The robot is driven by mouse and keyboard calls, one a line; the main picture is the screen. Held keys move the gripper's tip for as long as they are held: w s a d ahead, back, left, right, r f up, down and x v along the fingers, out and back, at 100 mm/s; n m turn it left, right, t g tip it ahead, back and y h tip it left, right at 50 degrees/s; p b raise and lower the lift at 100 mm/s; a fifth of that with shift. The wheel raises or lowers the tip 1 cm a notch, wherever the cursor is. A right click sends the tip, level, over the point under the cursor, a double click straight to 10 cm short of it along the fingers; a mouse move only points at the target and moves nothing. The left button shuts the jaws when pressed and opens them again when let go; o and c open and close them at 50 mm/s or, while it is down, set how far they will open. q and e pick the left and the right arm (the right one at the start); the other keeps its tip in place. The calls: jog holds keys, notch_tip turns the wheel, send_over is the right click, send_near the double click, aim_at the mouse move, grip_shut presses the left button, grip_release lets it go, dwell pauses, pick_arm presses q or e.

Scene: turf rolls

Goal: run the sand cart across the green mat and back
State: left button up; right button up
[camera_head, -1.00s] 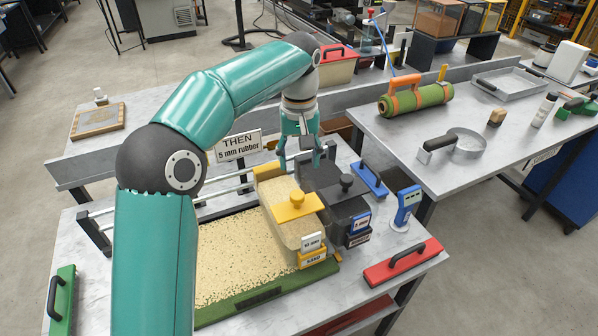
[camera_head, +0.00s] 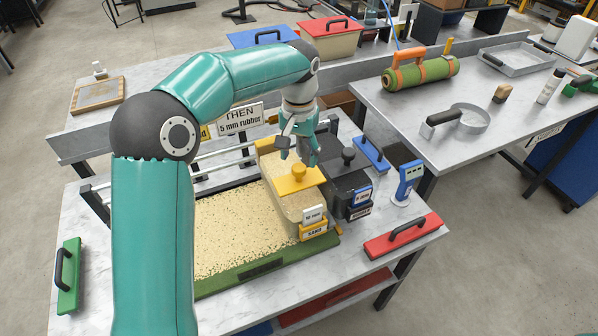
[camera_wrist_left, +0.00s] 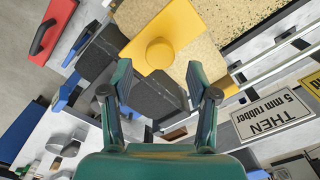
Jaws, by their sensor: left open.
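The sand cart (camera_head: 291,201) is a sand-filled box with a yellow top plate and a round yellow knob (camera_head: 298,172). It stands at the right end of the green mat (camera_head: 213,283), whose surface is largely covered with pale sand. My left gripper (camera_head: 298,158) is open and empty, just above and behind the yellow knob. In the left wrist view, the yellow knob (camera_wrist_left: 160,53) lies ahead of the open fingers (camera_wrist_left: 156,92), not between them. A dark rubber cart (camera_head: 345,190) with a black knob stands right beside the sand cart. My right gripper is not in view.
A blue-white meter (camera_head: 408,182) stands right of the carts. A sign (camera_head: 240,120) and rails are behind the mat. A second table (camera_head: 440,175) holds a green roll (camera_head: 418,85).

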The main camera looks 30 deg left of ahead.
aim_at(299, 167)
pick_arm(q)
notch_tip(299, 167, down, 6)
jog(key=shift+f, duration=0.1)
dwell(0.4)
grip_shut()
